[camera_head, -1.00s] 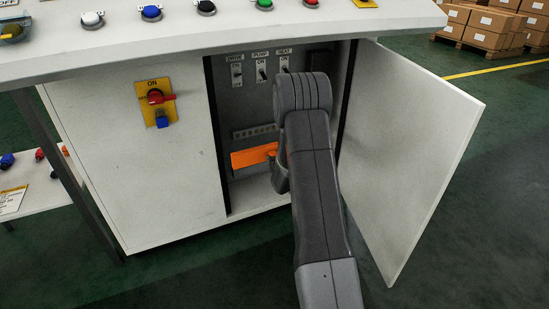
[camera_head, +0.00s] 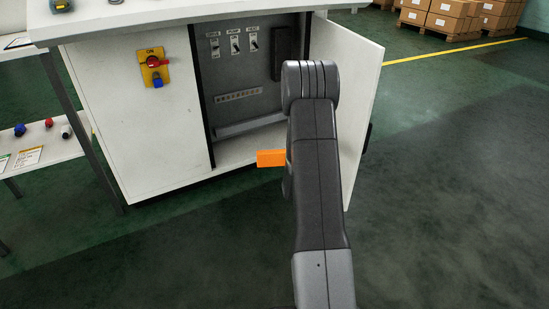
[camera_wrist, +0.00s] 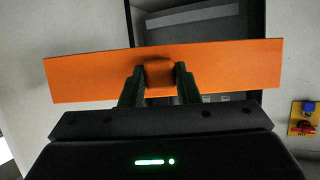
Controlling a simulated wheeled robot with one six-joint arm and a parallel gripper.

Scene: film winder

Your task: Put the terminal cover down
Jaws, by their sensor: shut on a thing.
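The terminal cover (camera_head: 270,158) is a flat orange piece, partly hidden behind my arm in the head view. In the wrist view the cover (camera_wrist: 225,68) is a long orange plate with a raised block at its middle. My gripper (camera_wrist: 159,75) is shut on that block, one dark finger on each side. The cover is held in the air in front of the open cabinet, apart from its inside. In the head view my gripper is hidden behind my arm.
The open cabinet (camera_head: 120,120) shows three switches, a terminal strip (camera_head: 238,96) and a grey trough (camera_head: 250,124). Its door (camera_head: 352,90) stands open at the right. A low white shelf (camera_head: 60,150) with small coloured parts is at the left. The floor in front is clear.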

